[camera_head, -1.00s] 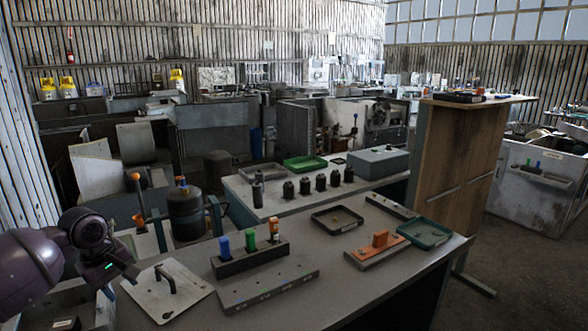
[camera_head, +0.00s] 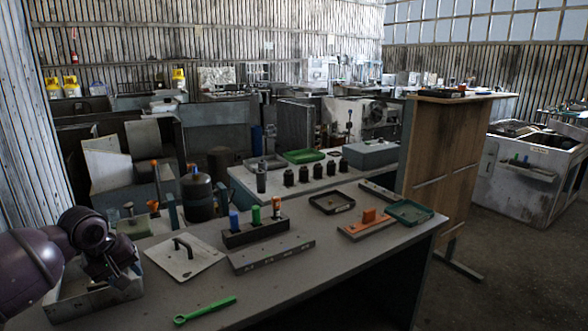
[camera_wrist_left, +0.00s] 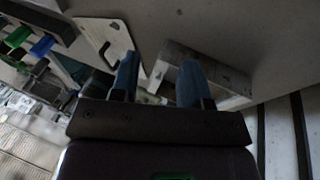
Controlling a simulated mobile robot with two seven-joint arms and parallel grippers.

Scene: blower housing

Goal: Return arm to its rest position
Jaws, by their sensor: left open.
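My purple left arm comes in from the left edge of the head view. Its dark gripper (camera_head: 122,262) hangs over the near left end of the workbench, above or beside a grey open box (camera_head: 95,300). In the left wrist view the two bluish fingers (camera_wrist_left: 158,75) stand apart with nothing held between them. The box (camera_wrist_left: 210,80) shows beyond the fingers there; the exact gap to it cannot be told. My right gripper is in neither view.
A white plate with a black handle (camera_head: 184,254) lies right of the box. A green wrench (camera_head: 205,310) lies in front. A dark block (camera_head: 255,233) holds blue, green and orange handles. The bench between wrench and right edge is clear.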

